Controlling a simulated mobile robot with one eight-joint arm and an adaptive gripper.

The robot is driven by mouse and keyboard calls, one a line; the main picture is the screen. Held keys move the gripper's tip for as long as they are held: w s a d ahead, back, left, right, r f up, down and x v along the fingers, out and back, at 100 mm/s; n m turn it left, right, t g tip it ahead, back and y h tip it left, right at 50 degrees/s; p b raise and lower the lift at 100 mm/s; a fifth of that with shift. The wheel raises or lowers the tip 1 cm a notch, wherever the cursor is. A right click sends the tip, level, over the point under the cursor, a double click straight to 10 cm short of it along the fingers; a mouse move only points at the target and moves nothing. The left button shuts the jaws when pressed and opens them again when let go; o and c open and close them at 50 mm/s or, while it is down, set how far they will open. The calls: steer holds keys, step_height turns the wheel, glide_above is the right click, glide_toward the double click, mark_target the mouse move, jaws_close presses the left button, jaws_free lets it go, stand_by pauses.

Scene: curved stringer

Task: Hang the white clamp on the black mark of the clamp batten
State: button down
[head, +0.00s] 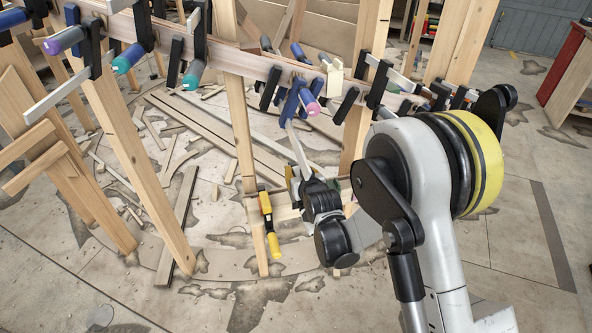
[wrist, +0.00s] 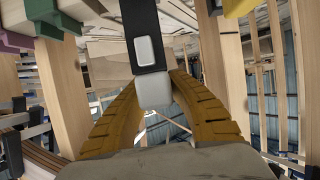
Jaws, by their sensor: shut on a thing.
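My gripper (head: 294,177) is low in front of the batten. In the wrist view, its two yellow fingers (wrist: 152,92) close on the pale end of a clamp with a black bar and a pale pad, which I take as the white clamp (wrist: 147,50). In the head view a pale bar (head: 299,148) rises from the gripper towards the batten; whether it touches the batten is unclear. I cannot make out the black mark.
A blue clamp with a pink handle (head: 311,105) hangs just above the gripper. A cream piece (head: 334,75) is at the batten to its right. A yellow and black clamp (head: 267,215) hangs left of the gripper. Wooden posts (head: 238,130) stand close by; offcuts litter the floor.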

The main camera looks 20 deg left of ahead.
steer(key=shift+f, duration=4)
steer(key=c, duration=1.2)
jaws_free()
steer(key=shift+c, duration=0.2)
step_height(320, 180, up, 10)
